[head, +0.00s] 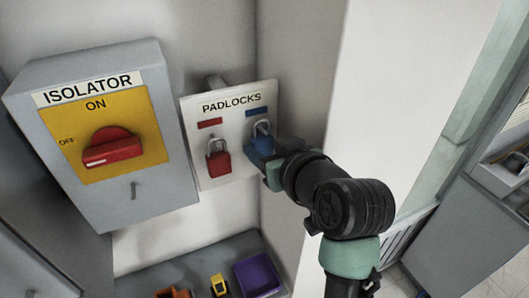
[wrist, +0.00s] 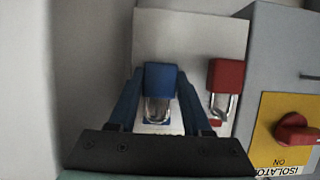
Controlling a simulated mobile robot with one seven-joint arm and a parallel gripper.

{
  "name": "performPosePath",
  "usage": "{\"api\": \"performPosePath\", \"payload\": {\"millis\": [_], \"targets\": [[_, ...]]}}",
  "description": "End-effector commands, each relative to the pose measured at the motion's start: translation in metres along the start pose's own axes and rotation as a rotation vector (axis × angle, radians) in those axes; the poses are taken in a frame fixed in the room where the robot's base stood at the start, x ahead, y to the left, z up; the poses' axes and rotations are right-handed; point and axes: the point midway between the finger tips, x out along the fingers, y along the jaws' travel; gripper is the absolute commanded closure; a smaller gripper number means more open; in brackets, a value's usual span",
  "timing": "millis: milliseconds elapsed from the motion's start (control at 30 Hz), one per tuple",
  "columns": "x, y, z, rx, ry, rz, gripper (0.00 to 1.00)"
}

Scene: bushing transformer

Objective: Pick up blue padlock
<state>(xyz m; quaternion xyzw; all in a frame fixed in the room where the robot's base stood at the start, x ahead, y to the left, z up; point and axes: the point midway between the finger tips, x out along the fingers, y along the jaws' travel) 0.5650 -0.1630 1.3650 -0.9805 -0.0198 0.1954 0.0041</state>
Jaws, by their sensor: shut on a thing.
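The blue padlock (head: 262,142) hangs at the right of the white padlocks board (head: 205,134), under a blue label. My gripper (head: 265,160) is at its body, which it partly hides in the head view. In the wrist view, which shows the board upside down, the blue padlock (wrist: 160,79) sits between the two blue fingers (wrist: 160,85) of my gripper, shut on its body. Its metal shackle points toward the blue label. I cannot tell whether the shackle is still on its hook.
A red padlock (head: 218,160) hangs left of the blue one, close to my gripper. The grey isolator box (head: 100,205) with a red switch (head: 111,150) stands further left. A shelf below holds a purple bin (head: 258,275). A wall corner is close on the right.

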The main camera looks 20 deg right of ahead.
Motion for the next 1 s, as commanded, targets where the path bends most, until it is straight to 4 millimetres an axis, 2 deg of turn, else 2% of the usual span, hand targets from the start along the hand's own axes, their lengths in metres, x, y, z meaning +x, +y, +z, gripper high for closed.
{"api": "performPosePath", "payload": {"millis": [67,267,533,567,633,667,1000], "targets": [[-0.004,0.000,-0.003,-0.001,0.005,0.002,1.00],[-0.042,0.002,0.016,0.000,0.006,0.005,1.00],[-0.125,0.003,0.052,-0.002,0.006,0.011,1.00],[-0.133,0.002,0.046,0.005,-0.003,0.005,1.00],[-0.147,0.001,0.049,0.008,-0.005,0.003,1.00],[-0.153,0.001,0.050,0.007,-0.005,0.003,1.00],[-0.160,0.001,0.053,0.005,0.000,-0.015,1.00]]}}
